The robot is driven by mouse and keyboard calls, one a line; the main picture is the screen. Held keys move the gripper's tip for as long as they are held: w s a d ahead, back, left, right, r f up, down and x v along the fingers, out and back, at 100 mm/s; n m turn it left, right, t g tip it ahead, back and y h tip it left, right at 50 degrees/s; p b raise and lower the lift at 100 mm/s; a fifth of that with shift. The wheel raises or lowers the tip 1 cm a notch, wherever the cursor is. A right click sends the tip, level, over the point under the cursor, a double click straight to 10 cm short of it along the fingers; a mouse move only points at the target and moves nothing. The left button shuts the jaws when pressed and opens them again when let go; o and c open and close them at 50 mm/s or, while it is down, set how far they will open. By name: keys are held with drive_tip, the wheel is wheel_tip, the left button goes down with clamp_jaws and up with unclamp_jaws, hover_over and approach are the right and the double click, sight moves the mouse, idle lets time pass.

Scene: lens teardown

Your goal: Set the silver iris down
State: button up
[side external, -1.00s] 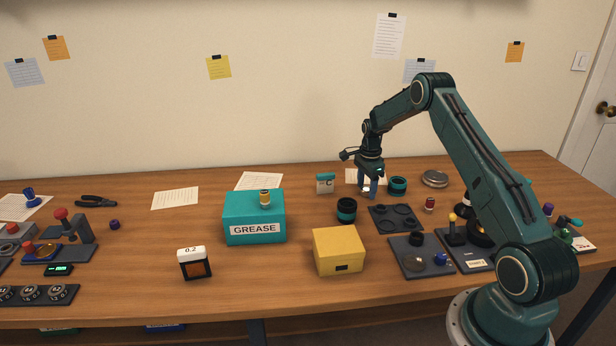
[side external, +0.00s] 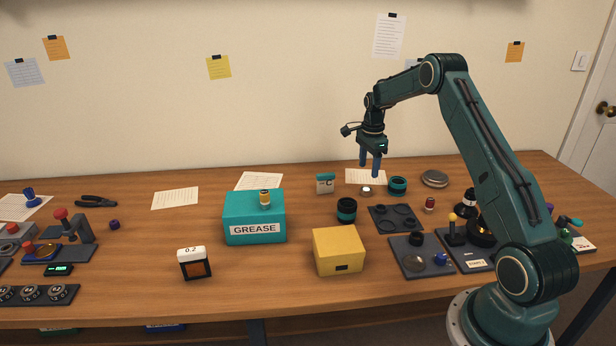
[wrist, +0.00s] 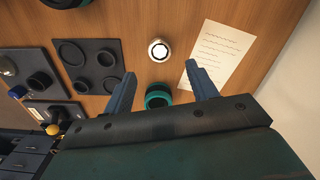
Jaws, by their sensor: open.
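The silver iris (side external: 367,190) is a small pale ring lying on the wooden table, just in front of a sheet of paper. In the wrist view it shows as a silver ring with a white centre (wrist: 159,50), beyond the fingertips and apart from them. My gripper (side external: 370,174) is open and empty, raised above the iris. Its two blue fingers also show in the wrist view (wrist: 160,78), with clear space between them.
A teal ring (side external: 398,186) stands close to the right of the iris. A dark tray with round recesses (side external: 397,232), a black and teal lens barrel (side external: 346,211) and a small teal-topped box (side external: 325,184) are nearby. A paper sheet (wrist: 220,55) lies beside the iris.

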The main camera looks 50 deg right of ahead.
drive_tip(key=shift+r, duration=2.2)
drive_tip(key=s+a+r+n+t, duration=0.1)
drive_tip(key=s+a+r+n, duration=0.2)
drive_tip(key=a+r+n, duration=0.55)
drive_tip(key=s+a+r+n+t, duration=0.1)
drive_tip(key=s+a+r+n, duration=0.25)
drive_tip(key=a+r, duration=0.9)
drive_tip(key=s+a+f+n+t, duration=0.1)
drive_tip(key=s+a+n, duration=0.5)
drive_tip(key=s, duration=0.5)
drive_tip(key=s+a+f+n+t, duration=0.1)
drive_tip(key=s+a+n+t, duration=0.1)
drive_tip(key=s+a+n, duration=0.4)
drive_tip(key=s+a, duration=0.3)
drive_tip(key=s, duration=0.1)
drive_tip(key=shift+s+a+f+t, duration=0.3)
drive_tip(key=shift+s, duration=0.1)
